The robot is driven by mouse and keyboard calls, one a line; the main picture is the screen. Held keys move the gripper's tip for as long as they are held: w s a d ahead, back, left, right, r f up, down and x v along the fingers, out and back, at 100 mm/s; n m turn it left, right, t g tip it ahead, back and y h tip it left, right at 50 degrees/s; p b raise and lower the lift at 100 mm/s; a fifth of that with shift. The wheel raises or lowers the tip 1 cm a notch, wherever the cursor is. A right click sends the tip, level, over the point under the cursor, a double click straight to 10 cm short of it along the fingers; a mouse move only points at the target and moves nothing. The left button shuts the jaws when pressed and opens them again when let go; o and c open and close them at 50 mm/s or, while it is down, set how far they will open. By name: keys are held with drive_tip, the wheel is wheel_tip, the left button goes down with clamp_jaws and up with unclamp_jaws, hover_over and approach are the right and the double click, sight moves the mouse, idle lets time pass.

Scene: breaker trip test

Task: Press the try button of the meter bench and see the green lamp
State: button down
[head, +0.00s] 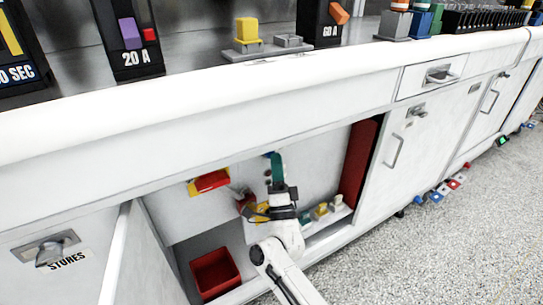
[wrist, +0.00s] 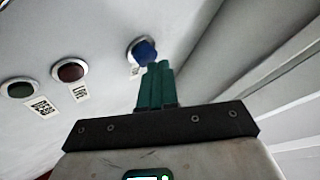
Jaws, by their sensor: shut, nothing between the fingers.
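My gripper (wrist: 157,68) has teal fingers, shut with nothing between them. In the wrist view the fingertips are right below a round blue button (wrist: 146,49) in a metal ring and partly overlap it; I cannot tell whether they touch. To its left on the pale panel are a dark red round piece (wrist: 70,71) and a dark green one (wrist: 20,89), both looking unlit. Small labels beside them are too blurred to read. In the head view my gripper (head: 276,170) is inside the open compartment under the bench (head: 230,110), against its pale back wall.
A red bin (head: 215,272) stands low at the left of the compartment. A red and yellow piece (head: 210,182) is on the back wall. Small coloured parts sit on a ledge (head: 325,210) right of my arm. A red panel (head: 357,165) bounds the right side.

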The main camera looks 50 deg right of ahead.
drive_tip(key=shift+w, duration=0.25)
drive_tip(key=shift+s, duration=0.1)
idle(0.5)
drive_tip(key=shift+s+a, duration=0.25)
drive_tip(key=shift+s, duration=0.55)
drive_tip(key=s, duration=0.2)
drive_tip(key=s+a+p, duration=0.1)
drive_tip(key=s, duration=0.1)
drive_tip(key=shift+s+a, duration=0.15)
drive_tip(key=shift+s, duration=0.25)
idle(0.6)
